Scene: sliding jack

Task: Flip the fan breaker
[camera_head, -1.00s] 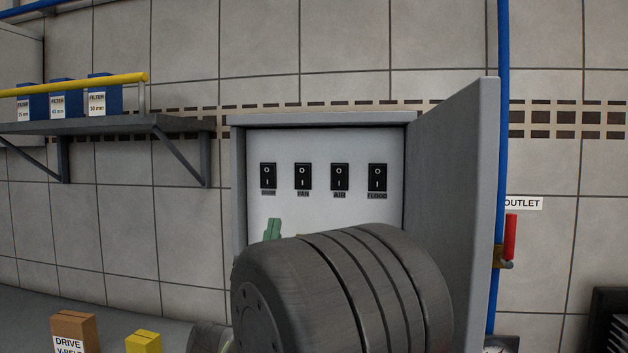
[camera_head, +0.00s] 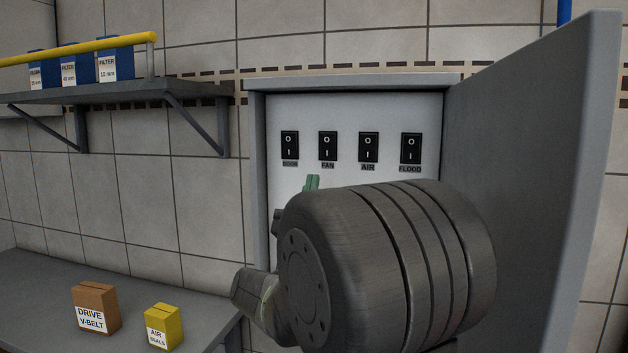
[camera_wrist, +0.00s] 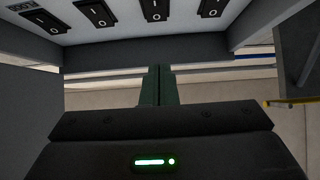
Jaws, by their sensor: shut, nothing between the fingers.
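The fan breaker (camera_head: 328,146) is a black rocker marked O above I, second from left in a row on a pale panel, with a FAN label under it. Its rocker position is hard to tell. My gripper (camera_head: 312,183) shows as green fingertips just below and slightly left of the FAN label, apart from the breaker. My wrist hides the lower panel. In the wrist view my gripper (camera_wrist: 158,72) is shut and empty, its fingers together. The view is upside down there, and the fan breaker (camera_wrist: 153,8) is cut by the top edge, roughly in line with the fingers.
The door breaker (camera_head: 290,145) is left of the fan breaker; the air (camera_head: 368,147) and flood (camera_head: 411,148) breakers are right. The open cabinet door (camera_head: 540,170) stands on the right. A shelf (camera_head: 120,94) is left. Boxes (camera_head: 97,308) sit on a bench lower left.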

